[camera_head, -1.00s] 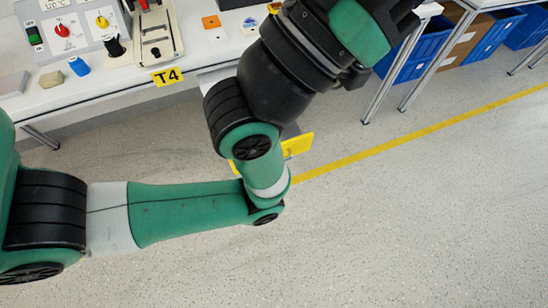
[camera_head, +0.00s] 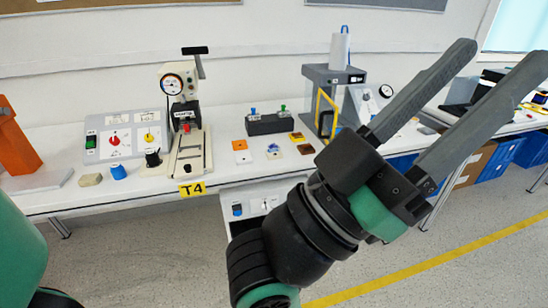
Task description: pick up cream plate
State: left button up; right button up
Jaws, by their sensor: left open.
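My left gripper (camera_head: 503,58) is large in the foreground at the right, with its two long grey fingers spread apart and nothing between them. It points up and to the right, in front of the workbench. My right gripper is out of view.
A switch panel (camera_head: 122,142) and a press with a gauge (camera_head: 180,120) stand on the bench at the left. A grey frame machine (camera_head: 330,95) stands behind the small pieces. Blue bins (camera_head: 505,155) are at the right.

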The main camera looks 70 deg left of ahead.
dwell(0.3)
pick_arm(q)
jog(key=o, duration=0.8)
jog(key=shift+o, duration=0.2)
